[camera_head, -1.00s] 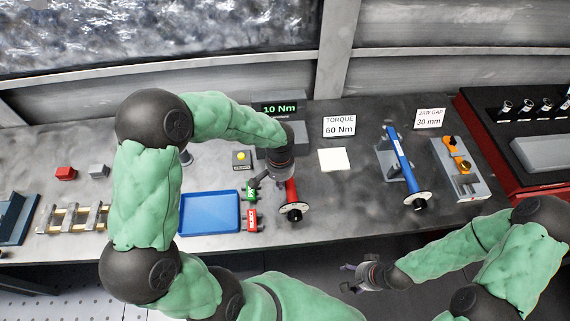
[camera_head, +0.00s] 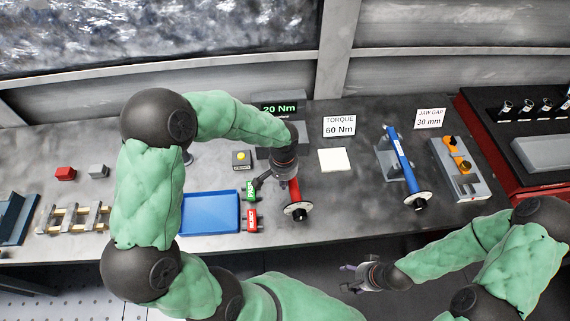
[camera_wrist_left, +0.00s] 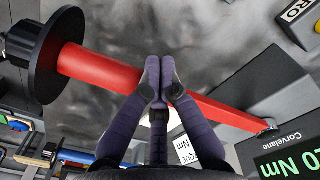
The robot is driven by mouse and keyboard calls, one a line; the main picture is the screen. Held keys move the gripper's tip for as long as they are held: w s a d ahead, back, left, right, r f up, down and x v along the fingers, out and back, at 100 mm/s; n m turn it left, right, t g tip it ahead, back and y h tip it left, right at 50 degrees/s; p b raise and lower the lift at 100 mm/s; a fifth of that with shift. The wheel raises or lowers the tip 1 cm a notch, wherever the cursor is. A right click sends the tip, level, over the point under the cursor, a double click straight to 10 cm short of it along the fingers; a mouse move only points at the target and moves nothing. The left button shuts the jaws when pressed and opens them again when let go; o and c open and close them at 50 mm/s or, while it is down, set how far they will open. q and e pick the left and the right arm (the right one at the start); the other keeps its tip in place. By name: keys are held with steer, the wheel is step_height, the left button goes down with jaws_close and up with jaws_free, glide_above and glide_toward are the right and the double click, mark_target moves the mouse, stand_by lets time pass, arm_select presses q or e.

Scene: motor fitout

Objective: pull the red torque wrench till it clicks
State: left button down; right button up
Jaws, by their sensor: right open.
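The red torque wrench (camera_head: 295,190) sticks out toward the front of the bench, its black round end lowest. My left gripper (camera_head: 275,180) is at its shaft. A sign (camera_head: 339,126) reads TORQUE 60 Nm. My right gripper (camera_head: 362,276) is open and empty in front of the bench.
Green (camera_head: 249,192) and red (camera_head: 252,220) tagged pieces lie close left of the wrench, beside a blue tray (camera_head: 209,213). A blue wrench-like tool (camera_head: 403,160) stands to the right. The bench between the two tools is mostly clear, with a white pad (camera_head: 332,159).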

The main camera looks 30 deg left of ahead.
arm_select(q)
steer(key=shift+w+d+b, duration=0.3)
steer(key=shift+w+d, duration=0.7)
steer(key=shift+d, duration=0.25)
stand_by(1.4)
steer(key=s+a, duration=0.3)
steer(key=a, duration=0.2)
steer(key=shift+s, duration=0.25)
stand_by(1.1)
step_height(320, 180, up, 9)
steer(key=p, duration=0.6)
glide_above(293, 181)
steer(key=s+a, duration=0.3)
steer(key=a, duration=0.2)
steer(key=shift+s, duration=0.2)
